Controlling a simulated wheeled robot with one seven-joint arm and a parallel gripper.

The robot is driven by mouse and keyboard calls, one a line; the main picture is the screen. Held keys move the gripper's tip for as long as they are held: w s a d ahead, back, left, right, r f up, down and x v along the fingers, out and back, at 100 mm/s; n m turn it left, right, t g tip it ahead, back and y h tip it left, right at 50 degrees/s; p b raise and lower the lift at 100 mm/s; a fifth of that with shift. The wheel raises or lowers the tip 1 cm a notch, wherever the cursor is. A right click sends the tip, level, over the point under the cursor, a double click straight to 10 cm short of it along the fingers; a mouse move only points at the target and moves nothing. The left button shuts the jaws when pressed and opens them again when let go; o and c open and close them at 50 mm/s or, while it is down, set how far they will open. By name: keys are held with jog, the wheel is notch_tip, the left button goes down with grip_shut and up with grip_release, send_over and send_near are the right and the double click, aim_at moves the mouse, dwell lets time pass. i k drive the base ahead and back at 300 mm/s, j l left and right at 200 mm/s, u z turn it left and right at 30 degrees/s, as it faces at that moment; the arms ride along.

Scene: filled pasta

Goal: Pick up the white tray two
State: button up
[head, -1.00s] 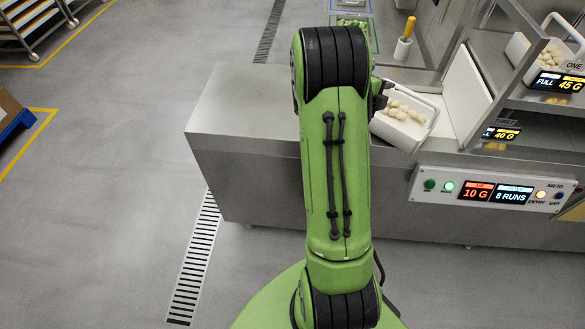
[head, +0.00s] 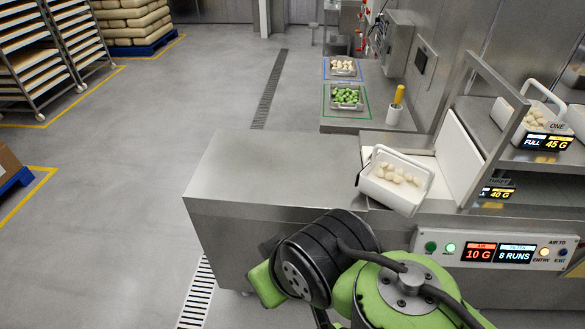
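A white tray (head: 414,203) holding several pale filled pasta pieces (head: 398,175) sits at the front edge of the steel counter, turned at an angle. No "two" label is readable on it. A small dark part shows at its left side. Another white tray (head: 505,117) with pale pasta stands on the upper shelf at right, by the sign "ONE". My arm is folded low in front of the counter, with its links at the bottom of the picture. My gripper cannot be made out; the tray on the counter shows no fingers on it.
The steel counter (head: 270,175) is bare left of the tray. A white upright panel (head: 458,155) stands right of it. Behind are a tray of green pieces (head: 346,107), a tray of pale pieces (head: 343,73) and a yellow-handled tool (head: 398,95) in a white holder. Floor at left is open.

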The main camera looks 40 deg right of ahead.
aim_at(401, 186)
jog(key=k+l+z, duration=0.1)
jog(key=z, duration=1.85)
jog(key=i+l+u, duration=0.1)
jog(key=u, duration=0.3)
jog(key=l+u, duration=0.25)
jog(key=u, duration=0.2)
jog(key=l+u, duration=0.2)
jog(key=u, duration=0.2)
jog(key=l+u, duration=0.25)
jog(key=u, duration=0.15)
jog(key=i, duration=0.05)
